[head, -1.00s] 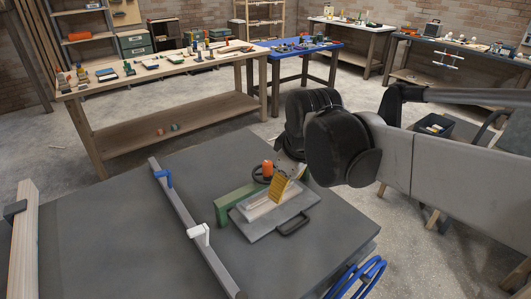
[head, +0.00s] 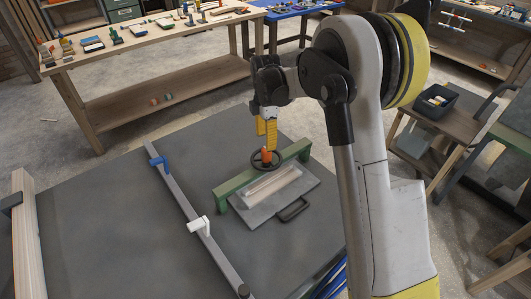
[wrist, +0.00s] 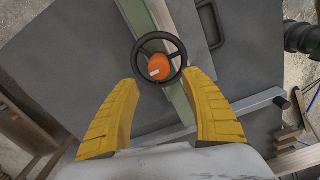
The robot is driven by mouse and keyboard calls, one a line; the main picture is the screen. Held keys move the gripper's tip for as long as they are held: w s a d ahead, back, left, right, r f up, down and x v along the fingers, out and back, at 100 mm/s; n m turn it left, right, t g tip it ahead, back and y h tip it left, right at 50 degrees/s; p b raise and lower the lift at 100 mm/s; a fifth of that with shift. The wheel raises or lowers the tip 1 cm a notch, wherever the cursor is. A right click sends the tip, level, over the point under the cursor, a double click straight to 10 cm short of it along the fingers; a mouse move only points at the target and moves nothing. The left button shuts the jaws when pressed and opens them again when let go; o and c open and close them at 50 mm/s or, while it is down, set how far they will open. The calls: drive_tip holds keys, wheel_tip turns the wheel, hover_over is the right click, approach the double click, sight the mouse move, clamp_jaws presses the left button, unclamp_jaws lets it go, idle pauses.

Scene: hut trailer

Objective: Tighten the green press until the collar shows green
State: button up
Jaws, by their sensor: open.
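The green press (head: 233,191) stands on the grey table, its green beam spanning a grey plate. A black handwheel (head: 256,163) sits on top of the beam, with an orange cap (head: 266,154) at its centre. The wrist view shows the wheel (wrist: 143,44) and the orange cap (wrist: 158,66), which bears a small white mark. I see no green collar; whether the orange part is the collar I cannot tell. My gripper (head: 266,143) points down just above the wheel. Its yellow fingers (wrist: 161,77) are open and apart, with the wheel between and beyond their tips.
The grey plate (head: 247,213) has a black handle (head: 293,210) and carries a pale strip (head: 272,182). A metal rail (head: 184,212) with blue and white clamps lies to the left. The table (head: 110,225) is otherwise mostly clear. A wooden bench (head: 120,62) stands behind.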

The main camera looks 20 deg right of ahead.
sight(266, 153)
wheel_tip(266, 153, down, 7)
drive_tip(key=shift+f+b, duration=0.15)
drive_tip(key=shift+b, duration=0.5)
drive_tip(key=c, duration=1.2)
